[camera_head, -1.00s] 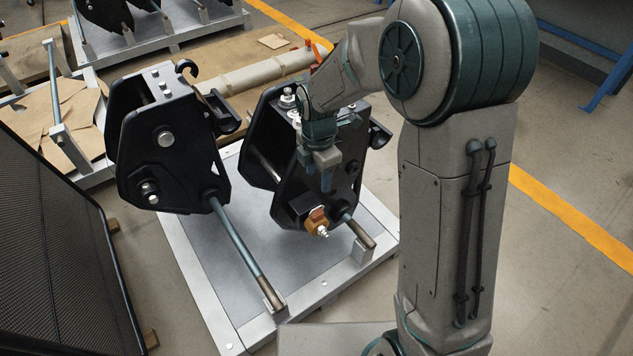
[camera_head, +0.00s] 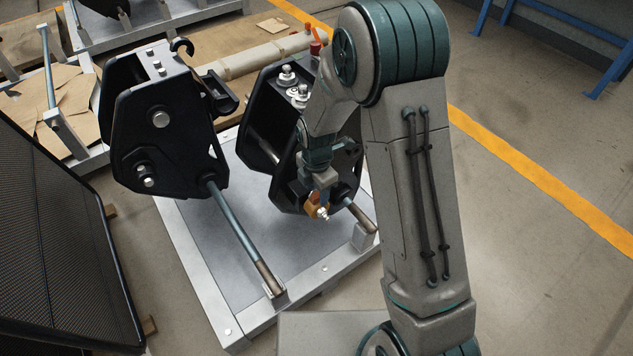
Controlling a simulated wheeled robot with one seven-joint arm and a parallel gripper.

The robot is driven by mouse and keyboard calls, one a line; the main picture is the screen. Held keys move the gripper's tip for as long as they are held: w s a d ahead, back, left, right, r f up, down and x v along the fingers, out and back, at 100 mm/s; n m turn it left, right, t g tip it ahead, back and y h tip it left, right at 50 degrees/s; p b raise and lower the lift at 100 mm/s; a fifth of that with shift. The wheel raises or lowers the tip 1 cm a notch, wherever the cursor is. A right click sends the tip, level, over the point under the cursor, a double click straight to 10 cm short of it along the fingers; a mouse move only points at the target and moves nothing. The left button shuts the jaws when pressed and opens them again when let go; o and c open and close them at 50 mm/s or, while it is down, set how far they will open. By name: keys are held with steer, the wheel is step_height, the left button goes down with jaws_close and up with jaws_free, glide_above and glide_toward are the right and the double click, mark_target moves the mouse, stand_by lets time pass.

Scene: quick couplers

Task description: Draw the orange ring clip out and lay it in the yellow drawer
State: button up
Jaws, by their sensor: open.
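A small orange piece (camera_head: 312,204), which looks like the ring clip, sits low on the front of the right black coupler (camera_head: 285,190), close to the end of a pin. A pale metal fitting shows just below it. My gripper (camera_head: 322,194) is open and points down right at the orange piece, overlapping it in the picture. I cannot tell whether the fingers touch it or are around it. My wrist hides part of the coupler's front face. I see no yellow drawer in this view.
A second black coupler (camera_head: 145,130) stands to the left with a long pin (camera_head: 238,235) sticking out. Both couplers stand on a grey metal pallet (camera_head: 190,258). A dark mesh panel (camera_head: 50,230) is at the left.

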steer(key=shift+f, duration=0.15)
jaws_close()
stand_by(0.4)
steer(key=shift+r+p, duration=3.15)
steer(key=shift+r, duration=1.1)
step_height(320, 180, up, 4)
steer(key=p, duration=0.3)
